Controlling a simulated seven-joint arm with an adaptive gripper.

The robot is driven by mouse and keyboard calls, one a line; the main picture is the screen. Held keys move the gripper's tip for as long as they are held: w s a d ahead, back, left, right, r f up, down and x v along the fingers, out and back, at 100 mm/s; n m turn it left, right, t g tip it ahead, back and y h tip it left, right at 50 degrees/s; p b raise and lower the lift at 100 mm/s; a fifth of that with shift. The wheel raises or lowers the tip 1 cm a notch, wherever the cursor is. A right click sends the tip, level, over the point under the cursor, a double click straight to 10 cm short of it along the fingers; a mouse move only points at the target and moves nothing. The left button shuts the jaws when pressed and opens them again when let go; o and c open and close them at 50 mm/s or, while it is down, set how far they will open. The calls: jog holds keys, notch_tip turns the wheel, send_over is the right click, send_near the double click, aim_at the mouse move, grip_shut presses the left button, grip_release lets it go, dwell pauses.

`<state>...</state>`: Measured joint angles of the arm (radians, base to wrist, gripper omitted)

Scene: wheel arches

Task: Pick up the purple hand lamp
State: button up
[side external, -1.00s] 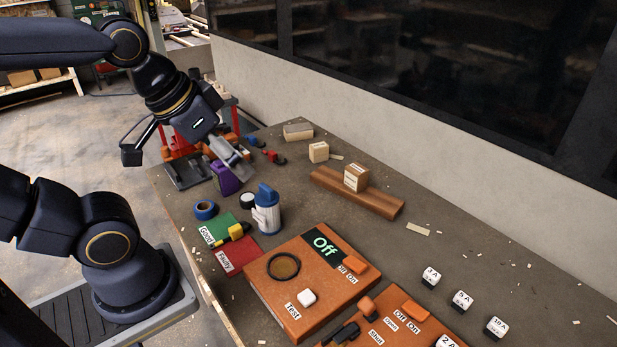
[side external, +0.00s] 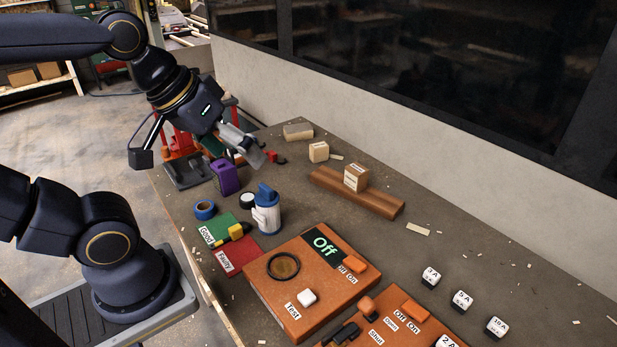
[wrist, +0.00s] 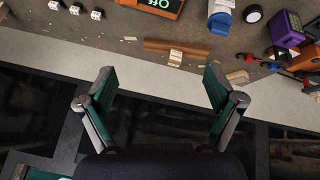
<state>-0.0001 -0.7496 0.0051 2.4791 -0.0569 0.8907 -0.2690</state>
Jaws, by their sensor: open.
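The purple hand lamp (side external: 226,177) stands on the far left part of the bench, next to a dark clamp or vise base. In the wrist view the purple lamp (wrist: 286,28) shows at the upper right, outside the jaws. My gripper (side external: 254,156) is above the bench, up and to the right of the lamp in the side view, and does not touch it. In the wrist view my gripper (wrist: 160,82) is open with nothing between its fingers.
A blue-and-white lamp (side external: 267,211) and a blue tape roll (side external: 204,210) stand near the purple lamp. A wooden bar (side external: 358,195) with a block on it lies to the right. An orange test box (side external: 300,285) is nearer. A wall (side external: 400,125) rises behind the bench.

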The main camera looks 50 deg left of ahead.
jog(key=w+a+r+n+h, duration=0.25)
jog(key=w+n, duration=0.45)
jog(key=n, duration=0.5)
jog(key=n+g+y, duration=0.2)
jog(key=n+y, duration=0.1)
jog(key=n, duration=1.8)
send_over(219, 163)
jog(key=s, duration=0.4)
notch_tip(219, 163, down, 16)
jog(key=shift+y, duration=0.25)
jog(key=x, duration=1.1)
jog(key=shift+d, duration=0.1)
jog(key=shift+t, duration=0.3)
jog(key=x, duration=0.5)
jog(key=shift+w+f, duration=0.2)
jog(key=shift+w, duration=0.1)
